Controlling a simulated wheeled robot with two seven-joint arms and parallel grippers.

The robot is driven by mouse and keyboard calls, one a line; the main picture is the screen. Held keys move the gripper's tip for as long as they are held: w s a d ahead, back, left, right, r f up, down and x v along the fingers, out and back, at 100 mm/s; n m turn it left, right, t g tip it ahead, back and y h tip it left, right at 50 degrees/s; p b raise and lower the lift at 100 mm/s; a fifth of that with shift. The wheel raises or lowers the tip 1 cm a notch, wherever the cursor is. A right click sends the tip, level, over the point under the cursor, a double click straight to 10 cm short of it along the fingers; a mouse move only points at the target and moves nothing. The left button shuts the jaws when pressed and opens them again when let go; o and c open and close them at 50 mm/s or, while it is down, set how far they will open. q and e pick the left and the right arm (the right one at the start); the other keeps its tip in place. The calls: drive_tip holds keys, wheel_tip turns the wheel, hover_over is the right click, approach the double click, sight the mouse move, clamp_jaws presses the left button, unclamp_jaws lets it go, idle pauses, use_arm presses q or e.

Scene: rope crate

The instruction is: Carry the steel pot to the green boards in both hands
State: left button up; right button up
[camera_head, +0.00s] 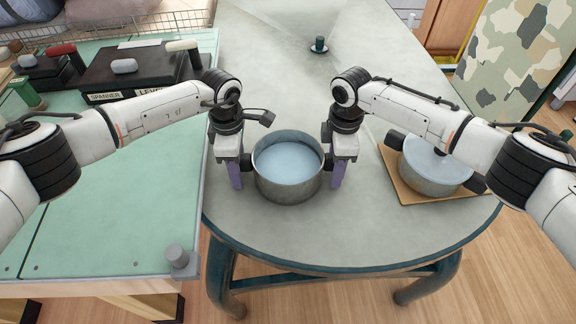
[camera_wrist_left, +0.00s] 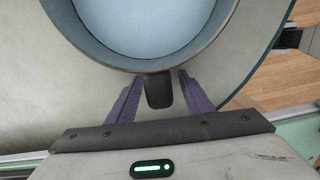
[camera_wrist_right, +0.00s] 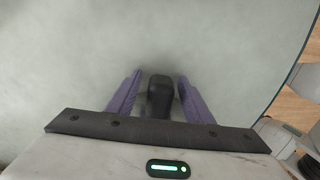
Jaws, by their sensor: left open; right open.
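The steel pot (camera_head: 288,188), round and pale blue-grey inside, stands upright on the grey table between my grippers. My left gripper (camera_head: 236,174) is open at its left side. In the left wrist view, the pot's dark handle (camera_wrist_left: 158,90) lies between the open fingers (camera_wrist_left: 155,95), with the pot's rim just beyond. My right gripper (camera_head: 338,174) is open at the pot's right side. In the right wrist view, a dark handle (camera_wrist_right: 160,95) lies between its fingers; the pot's body is hidden there. The green boards (camera_head: 120,225) form the pale green surface at the left.
A second pot (camera_head: 430,180) stands on a wooden board (camera_head: 408,190) at the right. Black boxes (camera_head: 140,68) are at the back of the green boards, and a grey knob (camera_head: 176,256) is at their front corner. The front of the boards is clear.

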use_arm(q)
drive_tip(key=shift+c, duration=0.2)
use_arm(e)
drive_tip(key=shift+c, duration=0.2)
use_arm(q)
clamp_jaws()
use_arm(e)
clamp_jaws()
use_arm(q)
drive_tip(key=shift+r, duration=0.2)
use_arm(e)
drive_tip(key=shift+r, duration=0.2)
